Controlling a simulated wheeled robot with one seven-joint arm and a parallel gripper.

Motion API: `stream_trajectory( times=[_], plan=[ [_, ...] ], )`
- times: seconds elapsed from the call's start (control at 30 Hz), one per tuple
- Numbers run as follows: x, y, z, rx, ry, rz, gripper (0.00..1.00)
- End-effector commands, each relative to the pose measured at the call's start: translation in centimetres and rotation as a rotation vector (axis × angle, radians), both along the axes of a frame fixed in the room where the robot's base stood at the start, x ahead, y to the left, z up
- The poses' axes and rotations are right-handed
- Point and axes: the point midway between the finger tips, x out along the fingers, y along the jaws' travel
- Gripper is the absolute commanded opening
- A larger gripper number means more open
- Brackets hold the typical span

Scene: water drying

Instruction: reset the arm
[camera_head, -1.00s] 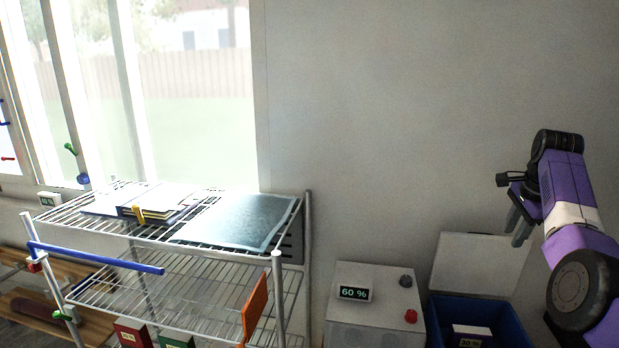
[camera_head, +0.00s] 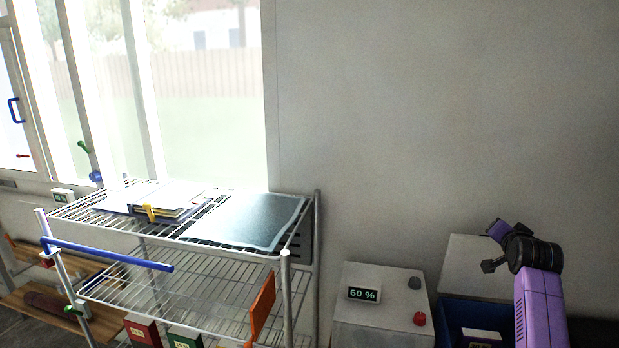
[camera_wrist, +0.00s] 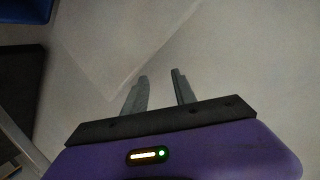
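My arm, purple and black, stands at the right in the head view, its wrist in front of the white panel behind the blue bin. My gripper (camera_wrist: 160,92) shows in the wrist view with two grey fingers apart and nothing between them. A pale surface lies beyond the fingertips. In the head view the fingers are hidden behind the wrist.
A wire rack (camera_head: 180,262) with an open book (camera_head: 150,207) and a blue-grey sheet (camera_head: 245,222) on top stands at the left. A white box (camera_head: 385,305) with a 60 % display stands between rack and blue bin (camera_head: 452,312). The wall above is clear.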

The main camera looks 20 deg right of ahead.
Motion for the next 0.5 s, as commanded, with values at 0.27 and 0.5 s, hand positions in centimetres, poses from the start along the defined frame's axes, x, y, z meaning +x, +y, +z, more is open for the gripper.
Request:
stream_trajectory(
  times=[0.27, 0.5],
  plan=[
    [-3.3, 10.0, -5.9, -0.262, -0.006, 0.139, 0.33],
    [-8.4, 19.3, -9.1, -0.441, -0.02, 0.25, 0.33]
  ],
)
